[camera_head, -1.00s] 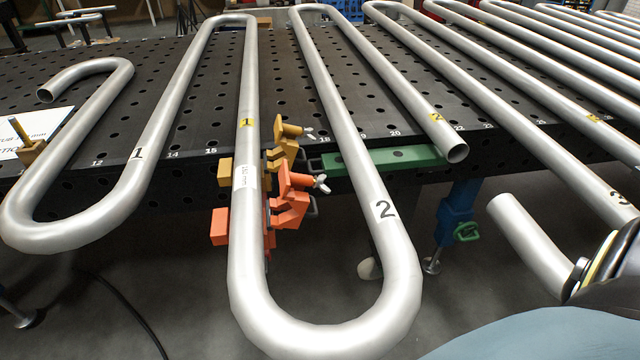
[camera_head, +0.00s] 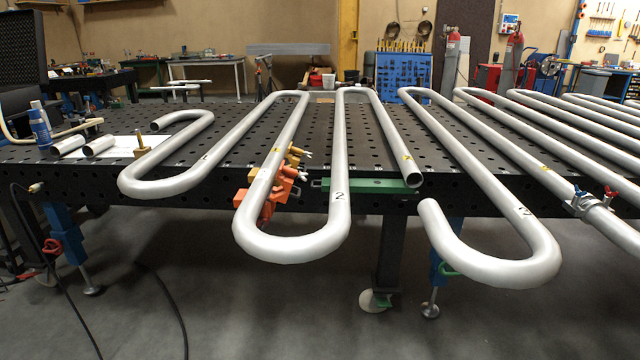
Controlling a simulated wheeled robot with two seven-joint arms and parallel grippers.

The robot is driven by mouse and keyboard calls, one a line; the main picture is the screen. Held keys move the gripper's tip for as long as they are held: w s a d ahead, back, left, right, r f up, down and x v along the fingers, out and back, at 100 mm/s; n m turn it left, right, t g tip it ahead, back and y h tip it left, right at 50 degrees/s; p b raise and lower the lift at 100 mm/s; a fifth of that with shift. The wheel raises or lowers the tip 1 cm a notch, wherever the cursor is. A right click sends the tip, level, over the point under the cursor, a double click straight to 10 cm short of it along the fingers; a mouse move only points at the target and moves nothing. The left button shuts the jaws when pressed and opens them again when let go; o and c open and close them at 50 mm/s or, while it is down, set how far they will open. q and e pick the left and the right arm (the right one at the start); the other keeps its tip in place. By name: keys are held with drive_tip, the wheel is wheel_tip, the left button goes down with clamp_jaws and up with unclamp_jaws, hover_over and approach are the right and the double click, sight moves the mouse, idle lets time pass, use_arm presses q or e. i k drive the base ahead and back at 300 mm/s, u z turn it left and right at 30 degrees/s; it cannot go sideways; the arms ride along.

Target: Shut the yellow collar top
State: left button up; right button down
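The yellow collar (camera_head: 294,156) sits at the table's front edge, at the tube of the coil marked 1. Its parts stand up on the right side of the tube. The tube's upper side shows bare there, so the collar top looks open. An orange collar (camera_head: 283,184) sits just in front of it, with parts on both sides of the same tube. The coil tube (camera_head: 272,170) hides part of both collars. Neither of my grippers shows in this view.
The perforated black table (camera_head: 370,150) carries several silver serpentine coils whose bends overhang its front edge. A green bar (camera_head: 368,186) lies right of the collars. A clamp with red and blue handles (camera_head: 584,203) grips a tube at right.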

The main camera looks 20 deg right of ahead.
sight(294, 154)
drive_tip(key=z, duration=0.75)
drive_tip(key=i, duration=1.7)
